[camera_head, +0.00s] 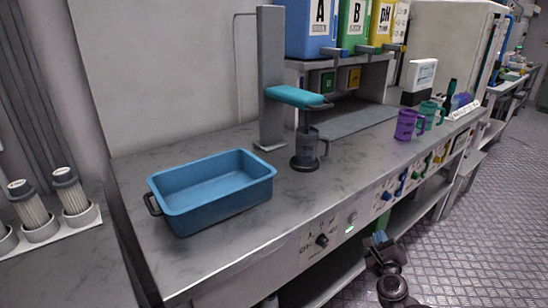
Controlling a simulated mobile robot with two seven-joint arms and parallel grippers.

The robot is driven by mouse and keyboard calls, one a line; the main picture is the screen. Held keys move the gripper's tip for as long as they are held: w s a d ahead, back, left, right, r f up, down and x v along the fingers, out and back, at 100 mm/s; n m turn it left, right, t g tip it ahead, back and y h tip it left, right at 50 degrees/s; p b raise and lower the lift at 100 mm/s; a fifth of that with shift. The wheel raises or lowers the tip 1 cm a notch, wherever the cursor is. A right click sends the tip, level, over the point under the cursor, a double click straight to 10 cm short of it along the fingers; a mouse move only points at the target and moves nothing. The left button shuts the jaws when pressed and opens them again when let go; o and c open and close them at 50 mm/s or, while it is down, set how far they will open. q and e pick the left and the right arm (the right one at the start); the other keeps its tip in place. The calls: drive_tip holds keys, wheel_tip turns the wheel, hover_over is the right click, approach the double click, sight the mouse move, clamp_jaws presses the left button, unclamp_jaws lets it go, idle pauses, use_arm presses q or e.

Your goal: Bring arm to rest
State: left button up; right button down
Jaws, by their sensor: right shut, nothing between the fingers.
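My right gripper (380,239) shows small at the lower right, in front of the bench's front edge and below the worktop level. Its dark wrist and arm come up from the bottom edge of the view. It is shut and holds nothing that I can see. It is apart from everything on the worktop. My left gripper is not in view.
The grey workbench (150,230) carries a blue tray (220,210), a dark mug (306,150) under a teal-topped dispenser (295,97), a purple mug (405,124) and a teal mug (427,115). Knobs line its front. The floor (480,220) at right is clear.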

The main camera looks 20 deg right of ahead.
use_arm(q)
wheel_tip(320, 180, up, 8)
drive_tip(key=p, duration=1)
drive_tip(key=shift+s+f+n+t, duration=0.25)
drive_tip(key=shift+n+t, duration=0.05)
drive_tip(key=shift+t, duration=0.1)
use_arm(e)
drive_tip(key=s+a+n+g+y, duration=0.2)
drive_tip(key=s+a+n, duration=0.3)
drive_tip(key=s+n, duration=0.5)
drive_tip(key=s+a+n+g+y, duration=0.2)
drive_tip(key=s+a+n, duration=0.4)
drive_tip(key=s+n, duration=0.5)
drive_tip(key=s+a+n+g+y, duration=0.2)
drive_tip(key=s+a+n, duration=0.4)
drive_tip(key=s+n, duration=0.5)
drive_tip(key=s+y, duration=0.1)
drive_tip(key=s, duration=0.4)
drive_tip(key=shift+s+a, duration=0.15)
drive_tip(key=shift+s, duration=0.05)
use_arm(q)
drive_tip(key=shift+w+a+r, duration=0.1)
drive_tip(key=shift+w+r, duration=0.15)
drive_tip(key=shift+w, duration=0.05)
use_arm(e)
drive_tip(key=shift+f, duration=0.1)
